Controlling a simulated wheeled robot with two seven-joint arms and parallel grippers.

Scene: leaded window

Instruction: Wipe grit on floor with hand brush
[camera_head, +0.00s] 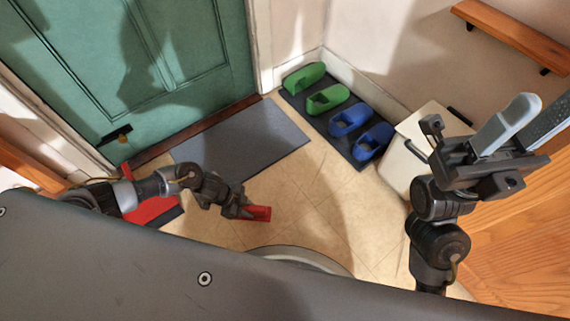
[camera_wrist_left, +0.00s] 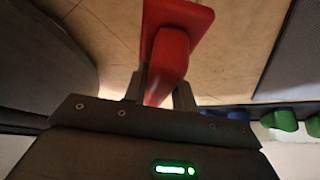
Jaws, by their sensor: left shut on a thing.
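My left gripper (camera_head: 240,208) is low over the tiled floor, left of the middle in the head view. It is shut on a red hand brush (camera_head: 258,213). In the left wrist view the red brush (camera_wrist_left: 172,50) stands between the two dark fingers (camera_wrist_left: 160,88) and reaches out over the pale floor. Its bristles are hidden, and I cannot tell whether it touches the floor. I cannot make out any grit on the floor (camera_head: 300,210). My right gripper (camera_head: 530,122) is raised at the right, its two long fingers apart with nothing seen between them.
A grey doormat (camera_head: 240,140) lies before the green door (camera_head: 120,60). Green clogs (camera_head: 326,98) and blue clogs (camera_head: 372,141) stand on a dark mat. A white bin (camera_head: 402,165) stands at the right. A red item (camera_head: 152,211) lies behind my left arm. The middle floor is clear.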

